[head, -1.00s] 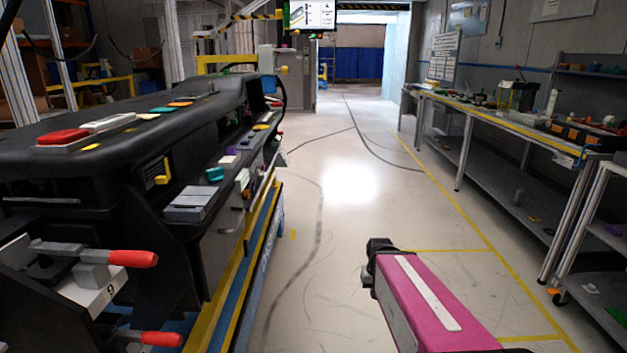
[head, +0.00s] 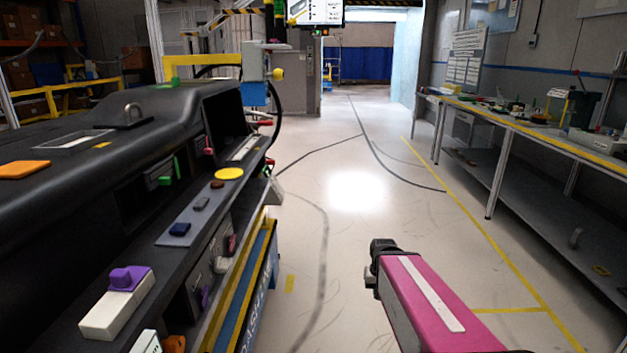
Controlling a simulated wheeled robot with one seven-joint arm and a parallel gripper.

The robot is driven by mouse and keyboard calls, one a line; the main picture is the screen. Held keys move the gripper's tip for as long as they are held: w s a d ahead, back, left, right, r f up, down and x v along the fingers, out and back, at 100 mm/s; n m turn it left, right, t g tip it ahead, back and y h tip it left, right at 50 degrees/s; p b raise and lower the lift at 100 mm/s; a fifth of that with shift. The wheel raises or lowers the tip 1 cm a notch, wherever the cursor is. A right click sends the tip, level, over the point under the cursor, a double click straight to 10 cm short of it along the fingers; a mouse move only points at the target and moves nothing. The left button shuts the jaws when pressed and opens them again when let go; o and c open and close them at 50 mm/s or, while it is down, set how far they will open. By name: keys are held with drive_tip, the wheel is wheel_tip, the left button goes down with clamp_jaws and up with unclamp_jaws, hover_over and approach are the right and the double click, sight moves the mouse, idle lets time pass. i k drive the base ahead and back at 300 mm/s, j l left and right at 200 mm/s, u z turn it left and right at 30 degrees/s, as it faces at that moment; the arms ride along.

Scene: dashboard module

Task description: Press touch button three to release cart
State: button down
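The pink arm (head: 430,305) at the lower right is mine. Its dark far end (head: 381,248) is over the open floor, right of the dashboard module (head: 60,140) and apart from it. No fingers can be made out there. The cart (head: 262,260) under the module has yellow and blue edges and partly hidden lettering. No button marked three can be read. A grey box (head: 256,62) with a yellow knob (head: 278,74) stands at the module's far end. A round yellow piece (head: 229,173) lies on the module's side ledge.
A purple-and-white block (head: 118,300) sits on the near ledge. Black cables hang near the module's far end. A long workbench (head: 530,135) with a lower shelf runs along the right. The floor (head: 350,230) between module and bench is clear and leads to a bright doorway.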

sight(278, 74)
drive_tip(key=i+l+u, duration=0.1)
drive_tip(key=i+u, duration=0.15)
drive_tip(key=i, duration=0.3)
drive_tip(key=i+l+u, duration=0.2)
drive_tip(key=i, duration=0.35)
drive_tip(key=i+l+u, duration=0.25)
drive_tip(key=i, duration=0.25)
